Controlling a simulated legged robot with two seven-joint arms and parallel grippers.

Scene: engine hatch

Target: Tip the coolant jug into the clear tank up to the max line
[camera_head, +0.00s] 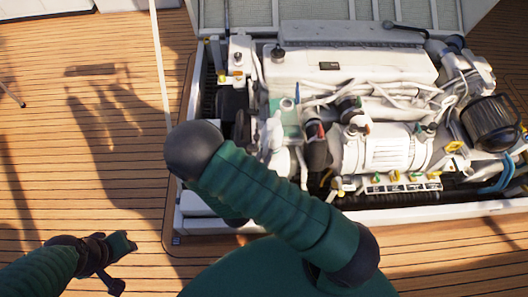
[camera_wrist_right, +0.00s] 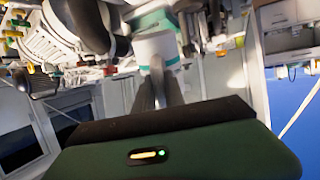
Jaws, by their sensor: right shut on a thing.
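In the right wrist view, my right gripper (camera_wrist_right: 165,92) is shut on a white jug (camera_wrist_right: 155,47) with a teal band. In the head view, my green right arm crosses the middle and hides most of that gripper. I cannot tell the jug's tilt. A clear tank with a pale green tint (camera_head: 291,130) seems to stand at the engine's left side, just beyond my arm. Its max line is too small to make out. My left gripper (camera_head: 122,252) is low at the left over the deck, away from the engine. I cannot tell if it is open.
A white engine (camera_head: 350,75) with hoses and caps fills the open hatch. A dark ribbed cylinder (camera_head: 490,122) is at its right, and a dark hose (camera_head: 316,150) lies near the tank. The hatch rim (camera_head: 420,211) runs along the front. The wooden deck (camera_head: 70,130) at left is clear.

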